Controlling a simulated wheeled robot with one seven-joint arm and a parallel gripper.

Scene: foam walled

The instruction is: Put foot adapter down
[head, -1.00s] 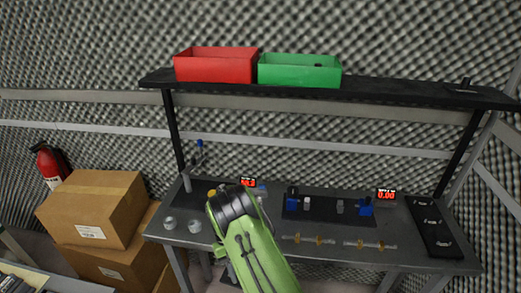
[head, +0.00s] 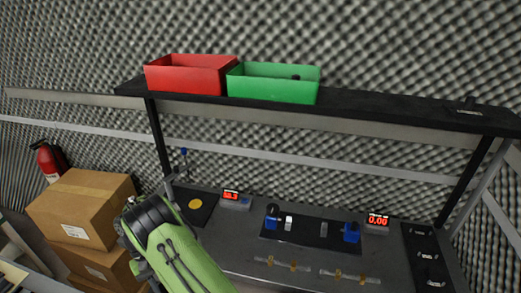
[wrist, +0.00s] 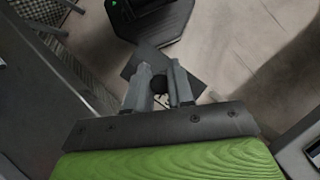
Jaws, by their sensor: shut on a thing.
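In the wrist view my gripper (wrist: 162,84) is shut on a small dark round piece (wrist: 160,82) between its two grey fingers. It is probably the foot adapter, but most of it is hidden and its shape is unclear. A dark square patch (wrist: 133,67) shows beyond the fingertips, above a pale floor; I cannot tell if the piece touches it. In the head view my green arm covers the left front of the workbench (head: 225,252), and the gripper and held piece are hidden.
The bench carries blue clamps (head: 351,232), two red-digit displays (head: 377,220) and brass-coloured fittings (head: 282,264). A red bin (head: 190,75) and a green bin (head: 272,84) stand on the shelf above. Cardboard boxes (head: 80,205) and a fire extinguisher (head: 47,160) are at the left.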

